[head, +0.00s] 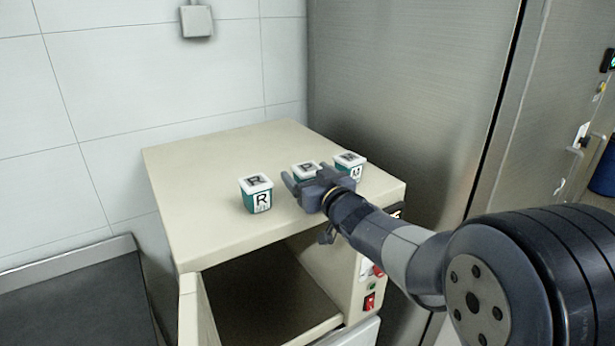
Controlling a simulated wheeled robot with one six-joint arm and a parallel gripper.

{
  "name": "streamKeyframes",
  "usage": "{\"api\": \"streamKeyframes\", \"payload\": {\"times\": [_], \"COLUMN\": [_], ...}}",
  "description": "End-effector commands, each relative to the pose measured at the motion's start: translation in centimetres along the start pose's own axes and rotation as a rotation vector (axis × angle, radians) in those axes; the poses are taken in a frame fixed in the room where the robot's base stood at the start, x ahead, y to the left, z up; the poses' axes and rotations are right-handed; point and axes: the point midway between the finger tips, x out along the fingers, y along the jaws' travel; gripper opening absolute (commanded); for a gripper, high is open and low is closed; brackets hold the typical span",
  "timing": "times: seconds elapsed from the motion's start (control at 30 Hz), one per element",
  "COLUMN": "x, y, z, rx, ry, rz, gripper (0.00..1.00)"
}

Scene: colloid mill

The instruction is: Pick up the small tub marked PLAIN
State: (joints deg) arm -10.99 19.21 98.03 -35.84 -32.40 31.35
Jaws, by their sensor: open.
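The middle tub (304,170) on the beige cabinet top shows a large P on its pale lid; the word PLAIN cannot be read. My gripper (305,183) is open, just in front of this tub in the picture, and hides most of its body. I cannot tell whether the fingers are around the tub or touching it. A green and white tub (257,195) marked R stands to the left, clear of the gripper. Another tub (350,165), seemingly marked M, stands to the right, close behind my wrist.
The beige cabinet (200,220) has an open front compartment (270,300) and a red switch (369,302) at its front right. A tiled wall stands at the left and a steel panel (420,90) behind. The left part of the top is clear.

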Motion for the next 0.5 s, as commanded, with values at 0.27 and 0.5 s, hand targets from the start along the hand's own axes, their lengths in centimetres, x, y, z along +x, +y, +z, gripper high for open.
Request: {"api": "streamKeyframes", "payload": {"times": [0.27,0.5], "x": [2.3,2.3], "y": [0.0,0.0], "z": [0.0,0.0], "rx": [0.0,0.0], "ry": [-0.001,0.0], "rz": [0.0,0.0], "gripper": [0.78,0.77]}}
